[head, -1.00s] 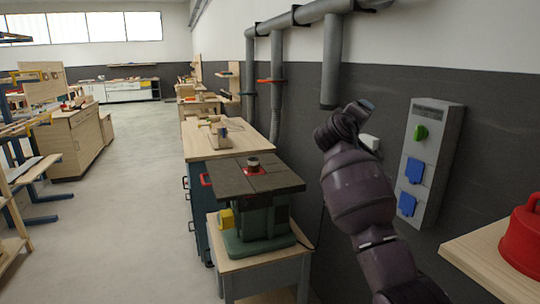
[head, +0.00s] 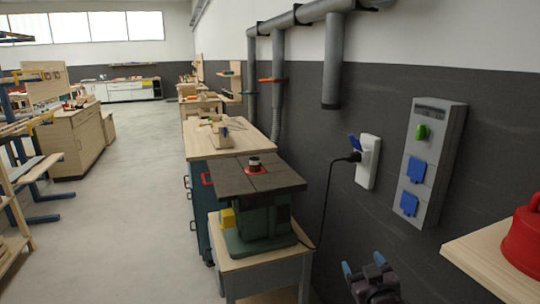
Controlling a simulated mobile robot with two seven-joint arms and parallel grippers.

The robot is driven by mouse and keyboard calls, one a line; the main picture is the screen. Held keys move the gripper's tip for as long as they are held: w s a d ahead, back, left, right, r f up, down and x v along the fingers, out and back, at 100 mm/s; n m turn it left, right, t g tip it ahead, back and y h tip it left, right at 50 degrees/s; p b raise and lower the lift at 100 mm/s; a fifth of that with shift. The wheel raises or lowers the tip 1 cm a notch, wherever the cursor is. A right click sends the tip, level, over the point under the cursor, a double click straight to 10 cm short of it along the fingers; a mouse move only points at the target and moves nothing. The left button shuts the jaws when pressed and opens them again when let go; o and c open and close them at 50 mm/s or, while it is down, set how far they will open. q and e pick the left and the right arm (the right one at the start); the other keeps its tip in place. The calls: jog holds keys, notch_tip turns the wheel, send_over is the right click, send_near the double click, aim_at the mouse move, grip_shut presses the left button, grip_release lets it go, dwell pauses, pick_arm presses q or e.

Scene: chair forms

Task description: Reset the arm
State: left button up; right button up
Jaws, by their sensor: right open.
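My right gripper (head: 363,267) shows at the bottom of the head view, right of the middle. Its two blue-tipped fingers stand apart and nothing is between them. It is in front of the dark wall, below a white wall socket (head: 368,162) with a raised blue cover. A black plug (head: 352,157) sits at the socket, and its cable runs down to the green machine (head: 262,215). The rest of my right arm is mostly out of the picture. My left gripper is not in view.
The machine stands on a wooden-topped stand (head: 262,262). A grey panel (head: 427,160) with blue covers hangs on the wall. A wooden shelf (head: 482,262) holding a red container (head: 524,240) juts in at the right. The floor (head: 140,190) at left is open.

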jog(key=s+d+f+m+g, duration=0.1)
jog(key=s+f+g, duration=0.1)
jog(key=s+f, duration=0.5)
jog(key=s+d+f+m+g+h, duration=0.1)
jog(key=s+d+f+g, duration=0.1)
jog(key=s+f, duration=0.6)
jog(key=s+d+f+g, duration=0.2)
jog(key=s+f, duration=0.5)
jog(key=s, duration=0.9)
jog(key=shift+s+d+f+m, duration=0.2)
jog(key=shift+s+f+m, duration=0.05)
jog(key=shift+m, duration=0.15)
